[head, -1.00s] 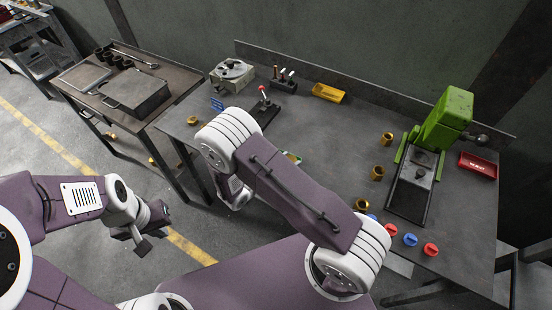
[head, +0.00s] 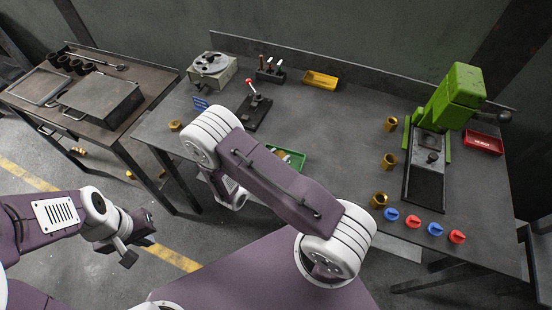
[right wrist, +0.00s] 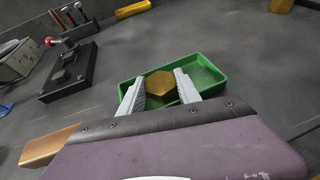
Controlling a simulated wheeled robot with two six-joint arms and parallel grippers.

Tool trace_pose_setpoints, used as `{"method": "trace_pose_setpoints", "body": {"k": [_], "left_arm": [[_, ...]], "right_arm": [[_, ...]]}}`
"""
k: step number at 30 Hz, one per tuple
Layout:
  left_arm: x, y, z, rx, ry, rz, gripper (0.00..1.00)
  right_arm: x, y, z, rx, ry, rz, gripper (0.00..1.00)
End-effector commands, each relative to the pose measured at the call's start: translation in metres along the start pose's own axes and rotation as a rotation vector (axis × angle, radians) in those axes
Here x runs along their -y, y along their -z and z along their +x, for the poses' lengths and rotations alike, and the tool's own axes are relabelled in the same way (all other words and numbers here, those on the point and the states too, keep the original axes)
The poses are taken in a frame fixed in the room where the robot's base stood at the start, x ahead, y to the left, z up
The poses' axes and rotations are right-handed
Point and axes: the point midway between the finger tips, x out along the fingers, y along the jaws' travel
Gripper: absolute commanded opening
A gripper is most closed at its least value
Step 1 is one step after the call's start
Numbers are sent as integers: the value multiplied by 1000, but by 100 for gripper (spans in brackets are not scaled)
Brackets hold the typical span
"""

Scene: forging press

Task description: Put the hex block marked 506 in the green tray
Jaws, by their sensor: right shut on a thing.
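The green tray (head: 298,166) lies on the bench, partly hidden behind my right arm in the head view. In the right wrist view the tray (right wrist: 212,86) is in full sight except where my gripper covers it. My right gripper (right wrist: 160,91) is shut on a brass hex block (right wrist: 159,83), one finger on each side. The block is over the inside of the tray; I cannot tell whether it touches the floor. No number on it can be read. My left gripper (head: 140,246) hangs off the bench at the left, empty; its jaw opening is unclear.
Other brass pieces stand at the bench's left (head: 174,126) and right (head: 388,161). A green press (head: 454,98), a red tray (head: 483,143) and blue and red knobs (head: 435,229) are at the right. A yellow bin (head: 320,80) and lever unit (head: 254,107) are behind.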

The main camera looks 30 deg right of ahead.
Motion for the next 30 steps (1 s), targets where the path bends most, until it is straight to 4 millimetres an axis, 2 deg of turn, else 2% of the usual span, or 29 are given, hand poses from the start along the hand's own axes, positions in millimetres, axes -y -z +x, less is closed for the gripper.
{"method": "trace_pose_setpoints", "body": {"k": [5,6,7,8,30], "left_arm": [[0,-1,5,0,0,0,0],[0,-1,3,0,0,0,0],[0,0,3,0,0,0,0],[0,0,3,0,0,0,0],[0,0,3,0,0,0,0]], "right_arm": [[0,5,2,2,1,0,0],[0,3,2,0,1,0,51],[0,3,1,0,1,0,59],[1,3,1,0,2,0,61],[0,4,2,-2,1,0,61]]}}
